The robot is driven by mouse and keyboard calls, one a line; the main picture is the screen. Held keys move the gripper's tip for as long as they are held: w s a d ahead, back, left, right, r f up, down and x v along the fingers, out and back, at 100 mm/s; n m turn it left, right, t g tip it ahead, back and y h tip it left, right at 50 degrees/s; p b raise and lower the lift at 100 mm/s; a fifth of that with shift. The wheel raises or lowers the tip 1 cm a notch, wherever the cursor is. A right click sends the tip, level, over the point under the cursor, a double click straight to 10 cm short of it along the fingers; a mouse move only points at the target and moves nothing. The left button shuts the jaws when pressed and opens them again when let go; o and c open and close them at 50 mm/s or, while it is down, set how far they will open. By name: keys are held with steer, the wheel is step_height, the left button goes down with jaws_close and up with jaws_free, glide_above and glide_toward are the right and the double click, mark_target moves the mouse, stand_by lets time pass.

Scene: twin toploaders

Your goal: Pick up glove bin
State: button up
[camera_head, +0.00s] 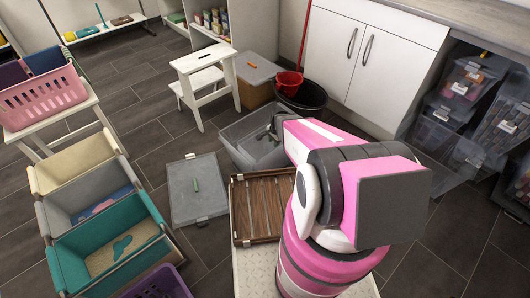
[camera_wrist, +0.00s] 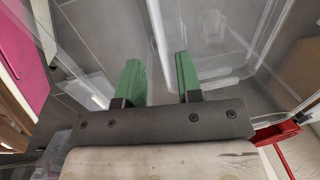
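A clear grey open bin (camera_head: 236,134) stands on the floor left of my arm, and its see-through walls (camera_wrist: 235,75) fill much of the wrist view. I cannot tell whether it is the glove bin; no gloves show clearly in it. My gripper (camera_head: 268,133) is at this bin's upper right side. In the wrist view its two green fingers (camera_wrist: 158,80) stand apart with no solid object seen between them. I cannot tell whether the fingers touch the clear wall. A teal fabric bin (camera_head: 72,258) at lower left holds a teal, possibly glove-shaped item (camera_head: 122,245).
A grey lid (camera_head: 197,205) and a brown slatted tray (camera_head: 238,225) lie near the clear bin. A white step stool (camera_head: 190,68), a lidded brown box (camera_head: 253,95) and a black tub (camera_head: 312,98) with a red dustpan (camera_head: 290,82) stand behind. White cabinets (camera_head: 385,70) bound the right.

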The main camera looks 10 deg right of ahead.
steer(key=shift+w+a+f, duration=0.1)
steer(key=shift+w+f, duration=0.05)
steer(key=shift+f, duration=1.4)
steer(key=shift+w+d+f, duration=0.1)
steer(key=shift+w+f, duration=0.05)
steer(key=shift+f, duration=1.45)
steer(key=shift+w+a+f, duration=0.1)
steer(key=shift+w+f, duration=0.05)
steer(key=shift+f, duration=1.4)
steer(key=shift+f, duration=0.25)
jaws_close()
